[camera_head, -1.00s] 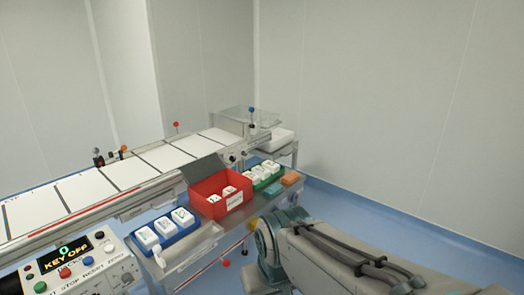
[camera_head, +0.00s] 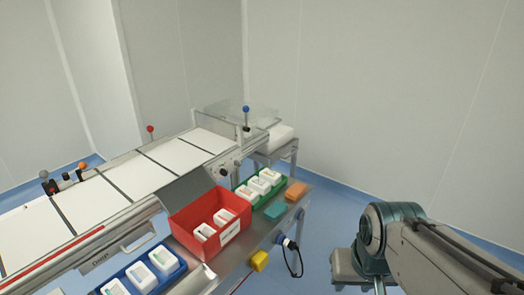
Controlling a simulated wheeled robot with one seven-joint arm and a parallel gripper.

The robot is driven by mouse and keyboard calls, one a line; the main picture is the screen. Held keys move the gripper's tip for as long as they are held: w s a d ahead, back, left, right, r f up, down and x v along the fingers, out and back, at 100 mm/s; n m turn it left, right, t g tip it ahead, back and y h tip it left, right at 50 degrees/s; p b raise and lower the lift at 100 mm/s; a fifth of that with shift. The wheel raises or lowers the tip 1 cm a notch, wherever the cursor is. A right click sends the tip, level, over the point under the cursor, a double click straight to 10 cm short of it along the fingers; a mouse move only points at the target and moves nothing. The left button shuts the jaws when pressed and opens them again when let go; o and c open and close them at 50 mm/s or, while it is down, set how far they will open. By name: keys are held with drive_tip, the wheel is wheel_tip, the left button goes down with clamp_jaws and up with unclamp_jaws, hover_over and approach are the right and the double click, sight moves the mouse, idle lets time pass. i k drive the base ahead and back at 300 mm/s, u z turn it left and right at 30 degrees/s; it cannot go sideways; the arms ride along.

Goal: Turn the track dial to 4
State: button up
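I cannot single out a dial marked as the track dial. A small dark knob (camera_head: 225,171) sits on the near side of the conveyor, just behind the red bin; its markings are too small to read. The conveyor (camera_head: 168,182) carries white sheets in a row and runs from the lower left to the middle. My arm (camera_head: 440,255) shows at the lower right, apart from the conveyor. Its gripper is not in view.
A red bin (camera_head: 178,222) with white packs stands on the steel shelf (camera_head: 246,240). A blue tray (camera_head: 178,272) and a green tray (camera_head: 240,191) flank it. A yellow block (camera_head: 259,260) is at the shelf's front edge. Blue floor is free at the right.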

sight(238, 163)
drive_tip(key=u, duration=0.4)
drive_tip(key=i, duration=1.2)
drive_tip(key=u, duration=0.8)
